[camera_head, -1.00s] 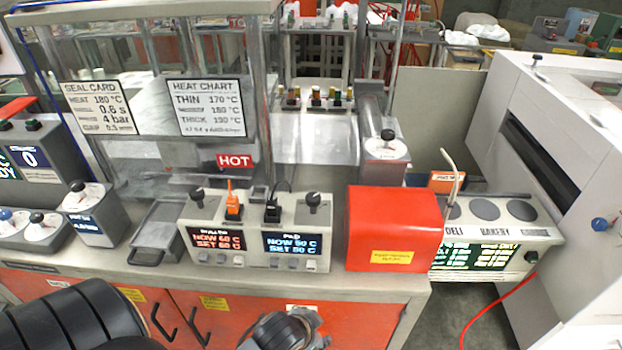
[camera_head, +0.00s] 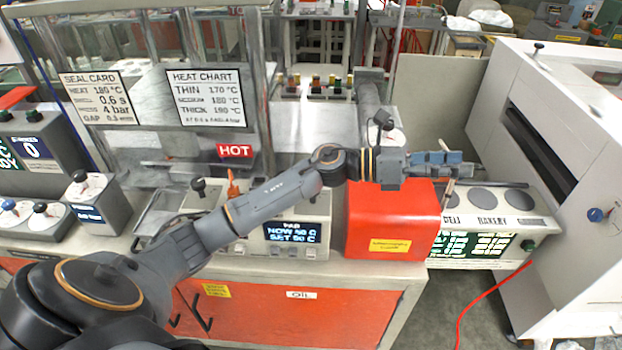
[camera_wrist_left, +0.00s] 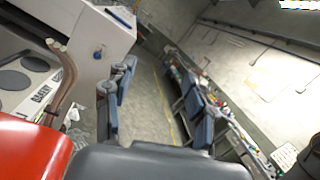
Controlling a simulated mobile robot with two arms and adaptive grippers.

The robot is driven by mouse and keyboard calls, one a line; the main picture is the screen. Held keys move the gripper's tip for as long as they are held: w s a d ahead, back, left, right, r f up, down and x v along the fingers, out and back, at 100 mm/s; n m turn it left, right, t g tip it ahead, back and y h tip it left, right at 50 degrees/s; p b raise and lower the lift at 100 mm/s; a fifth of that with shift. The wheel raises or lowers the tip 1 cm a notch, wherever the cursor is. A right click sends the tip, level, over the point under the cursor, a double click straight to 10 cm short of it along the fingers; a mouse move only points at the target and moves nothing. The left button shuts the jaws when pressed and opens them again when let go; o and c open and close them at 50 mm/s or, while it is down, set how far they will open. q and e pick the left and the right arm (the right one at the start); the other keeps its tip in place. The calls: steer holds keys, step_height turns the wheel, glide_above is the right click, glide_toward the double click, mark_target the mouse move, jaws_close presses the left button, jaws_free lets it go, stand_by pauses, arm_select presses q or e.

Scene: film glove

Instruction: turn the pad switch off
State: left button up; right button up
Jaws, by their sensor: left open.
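The pad section is the right half of a pale control box (camera_head: 326,226), with a blue pad display (camera_head: 291,232) reading about 50 °C. My left forearm lies across the box and hides the black pad switch, so its position cannot be seen. The upper part of an orange switch (camera_head: 232,186) shows behind the arm. My left gripper (camera_head: 448,164) is open and empty, above and to the right of the red box, well away from the pad section. Its two spread fingers also show in the left wrist view (camera_wrist_left: 163,100). My right gripper is out of view.
The red box (camera_head: 385,222) stands right of the control box, and also fills the wrist view's lower left (camera_wrist_left: 28,148). A Deli/Bakery unit (camera_head: 500,222) and a white machine (camera_head: 560,150) stand farther right. A glass guard with a HOT sign (camera_head: 235,151) is behind.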

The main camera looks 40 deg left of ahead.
arm_select(q)
steer(key=s+a+m+g+y, duration=0.3)
steer(key=a+m+g+y, duration=0.3)
steer(key=a, duration=1)
steer(key=s+a+m+g+y, duration=0.35)
steer(key=a+m+y, duration=0.3)
steer(key=a, duration=0.85)
steer(key=shift+g+y, duration=0.25)
steer(key=p+x, duration=0.1)
steer(key=x, duration=0.3)
steer(key=p+x, duration=0.2)
steer(key=x, duration=0.2)
steer(key=w+p+x, duration=0.1)
steer(key=x, duration=0.3)
steer(key=shift+d+f, duration=0.1)
steer(key=shift+f, duration=0.3)
steer(key=shift+d+f, duration=0.1)
steer(key=shift+f, duration=0.4)
